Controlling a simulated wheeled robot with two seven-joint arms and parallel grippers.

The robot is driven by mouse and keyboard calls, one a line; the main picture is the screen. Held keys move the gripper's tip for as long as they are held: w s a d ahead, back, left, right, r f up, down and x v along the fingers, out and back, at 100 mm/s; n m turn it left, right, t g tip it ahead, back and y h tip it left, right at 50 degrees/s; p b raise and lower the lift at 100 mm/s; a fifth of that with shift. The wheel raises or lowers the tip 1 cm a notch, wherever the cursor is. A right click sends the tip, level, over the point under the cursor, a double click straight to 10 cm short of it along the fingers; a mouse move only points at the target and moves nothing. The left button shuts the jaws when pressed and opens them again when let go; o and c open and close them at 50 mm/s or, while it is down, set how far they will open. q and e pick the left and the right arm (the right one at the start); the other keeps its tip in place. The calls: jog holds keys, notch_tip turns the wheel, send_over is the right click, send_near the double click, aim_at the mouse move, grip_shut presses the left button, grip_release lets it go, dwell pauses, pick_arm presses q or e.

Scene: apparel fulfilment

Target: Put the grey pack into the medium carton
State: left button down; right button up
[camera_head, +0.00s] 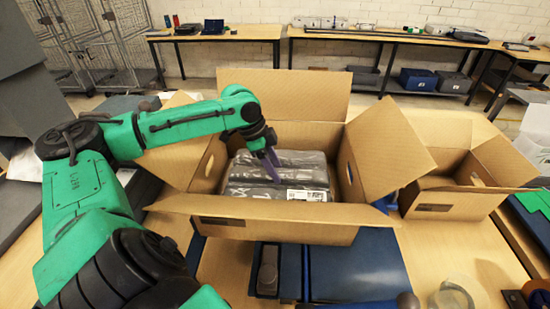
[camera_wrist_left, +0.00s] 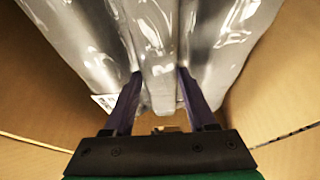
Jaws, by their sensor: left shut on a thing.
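The grey pack (camera_head: 300,176), in shiny wrap with a white label, is inside the open brown carton (camera_head: 285,231) in the middle of the table. My left gripper (camera_head: 270,165) reaches into this carton from above. In the left wrist view its two purple fingers (camera_wrist_left: 160,88) are shut on a fold of the grey pack (camera_wrist_left: 215,40), with brown carton walls on both sides. A smaller open carton (camera_head: 450,205) stands at the right. I cannot tell from size alone which carton is the medium one. The pack's underside is hidden. My right gripper is not in view.
The middle carton's flaps stand out on all sides, and its right flap (camera_head: 387,150) leans toward the smaller carton. Dark blue trays (camera_head: 355,265) lie in front. A tape roll (camera_head: 455,296) is at the front right. Back tables (camera_head: 400,40) stand along the wall.

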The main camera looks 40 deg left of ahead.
pick_arm(q)
jog(key=shift+w+f, duration=0.1)
jog(key=shift+f, duration=1.25)
jog(key=shift+c, duration=0.6)
grip_release()
notch_tip(320, 180, up, 16)
jog(key=p, duration=1.7)
jog(key=shift+p, duration=0.35)
